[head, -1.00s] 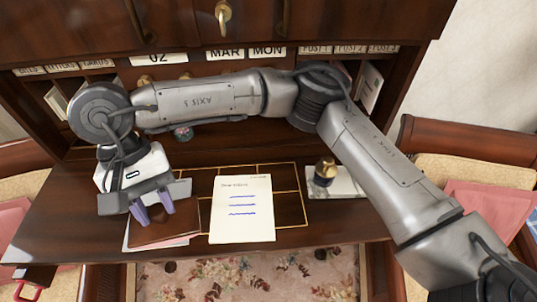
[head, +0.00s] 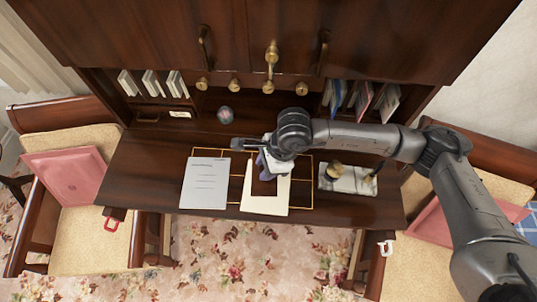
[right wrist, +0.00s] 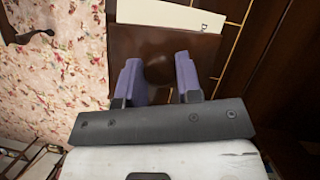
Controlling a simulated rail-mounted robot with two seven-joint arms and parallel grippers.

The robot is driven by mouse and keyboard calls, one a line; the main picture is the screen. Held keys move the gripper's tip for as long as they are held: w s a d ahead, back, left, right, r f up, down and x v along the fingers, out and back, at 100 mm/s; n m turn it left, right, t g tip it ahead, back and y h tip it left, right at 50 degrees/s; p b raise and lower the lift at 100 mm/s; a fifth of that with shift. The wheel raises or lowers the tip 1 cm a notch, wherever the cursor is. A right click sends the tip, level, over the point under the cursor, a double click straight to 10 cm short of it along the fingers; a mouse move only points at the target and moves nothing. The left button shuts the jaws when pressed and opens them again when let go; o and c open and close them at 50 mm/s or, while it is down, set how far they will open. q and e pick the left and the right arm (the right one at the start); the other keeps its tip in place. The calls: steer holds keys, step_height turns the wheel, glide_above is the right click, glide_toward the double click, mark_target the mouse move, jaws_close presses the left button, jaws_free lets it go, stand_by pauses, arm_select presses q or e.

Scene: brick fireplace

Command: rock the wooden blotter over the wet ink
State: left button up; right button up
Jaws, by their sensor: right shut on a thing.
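My right gripper (head: 262,168) reaches in from the right over the desk. In the right wrist view its two purple fingers (right wrist: 158,80) close on a dark brown round knob (right wrist: 158,72), which looks like the wooden blotter's. A brown flat surface (head: 264,187) shows below it, over a cream sheet (head: 266,206). I cannot tell whether the blotter touches it. The written letter (head: 205,183) lies to the left, apart from the gripper; its lines look grey and small. My left gripper is not in view.
A marble stand (head: 340,186) with a brass-topped piece (head: 335,170) is right of the sheets. A round paperweight (head: 225,115) sits at the back. Padded chairs flank the desk (head: 140,190). The desk front strip is clear.

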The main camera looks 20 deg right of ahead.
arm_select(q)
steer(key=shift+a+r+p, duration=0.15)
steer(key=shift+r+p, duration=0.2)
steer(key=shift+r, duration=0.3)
arm_select(e)
steer(key=shift+s+d+r+m+t, duration=0.2)
steer(key=shift+d+m+t, duration=0.1)
steer(key=shift+m, duration=0.3)
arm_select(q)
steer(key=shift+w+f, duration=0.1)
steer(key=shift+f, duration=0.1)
arm_select(e)
steer(key=shift+f, duration=0.1)
steer(key=shift+f+b, duration=0.15)
steer(key=shift+b, duration=0.45)
step_height(320, 180, down, 5)
steer(key=b, duration=0.4)
steer(key=shift+a, duration=0.1)
arm_select(q)
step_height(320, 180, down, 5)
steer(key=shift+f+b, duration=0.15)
steer(key=shift+b, duration=0.15)
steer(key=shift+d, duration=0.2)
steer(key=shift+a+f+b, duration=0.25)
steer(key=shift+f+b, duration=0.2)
arm_select(e)
steer(key=shift+f, duration=0.3)
